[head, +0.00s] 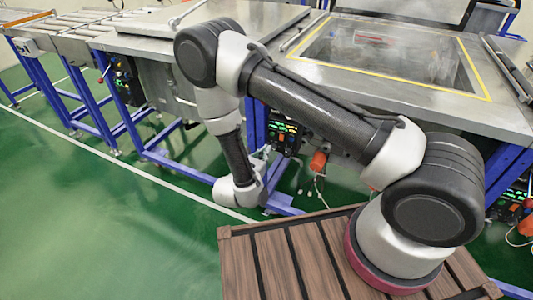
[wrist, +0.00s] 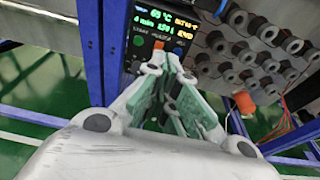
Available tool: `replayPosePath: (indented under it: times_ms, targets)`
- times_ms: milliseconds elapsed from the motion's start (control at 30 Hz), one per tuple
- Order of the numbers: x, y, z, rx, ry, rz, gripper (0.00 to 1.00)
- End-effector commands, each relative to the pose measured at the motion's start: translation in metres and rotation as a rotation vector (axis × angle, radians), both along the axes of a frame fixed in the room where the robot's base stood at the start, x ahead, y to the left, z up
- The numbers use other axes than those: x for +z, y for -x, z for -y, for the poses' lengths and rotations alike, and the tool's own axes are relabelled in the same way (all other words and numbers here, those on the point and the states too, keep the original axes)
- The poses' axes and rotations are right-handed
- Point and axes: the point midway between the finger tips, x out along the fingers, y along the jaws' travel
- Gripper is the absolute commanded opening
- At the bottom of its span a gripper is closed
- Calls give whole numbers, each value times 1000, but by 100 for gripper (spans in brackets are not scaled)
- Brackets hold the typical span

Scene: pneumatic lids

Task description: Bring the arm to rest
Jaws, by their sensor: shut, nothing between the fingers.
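My gripper (wrist: 172,62) shows in the wrist view with its green-padded fingers together and nothing between them. In the head view my arm is folded over the wooden-slatted platform, with its wrist hanging low in front of the machine frame; the gripper is mostly hidden there. The fingers point towards a black control panel (wrist: 148,42) with a lit display and coloured buttons, and overlap its lower part in the wrist view. I cannot tell the gap between them. The same panel appears to be the middle one (head: 284,135) in the head view.
A steel tank with a yellow-edged opening (head: 385,52) stands open at the right. A closed steel lid (head: 205,28) covers the left tank. Blue frame legs (head: 180,165) stand close to my wrist. An orange part (head: 318,161) hangs near the panel. The green floor (head: 90,215) at left is clear.

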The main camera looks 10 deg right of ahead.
Motion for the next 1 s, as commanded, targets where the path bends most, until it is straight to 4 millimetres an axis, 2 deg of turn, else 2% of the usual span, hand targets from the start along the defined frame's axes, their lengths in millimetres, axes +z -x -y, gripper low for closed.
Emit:
replayPosePath:
  times_ms: [367,467,567,667,800,1000]
  targets:
    - [-3,1,1,-1,11,-22,0]
    - [-5,10,20,-76,31,-52,0]
    - [-5,30,51,-196,62,-87,0]
    - [15,51,80,-360,60,-96,0]
    - [62,72,111,-608,-23,-73,0]
    - [130,106,144,-953,-232,-17,0]
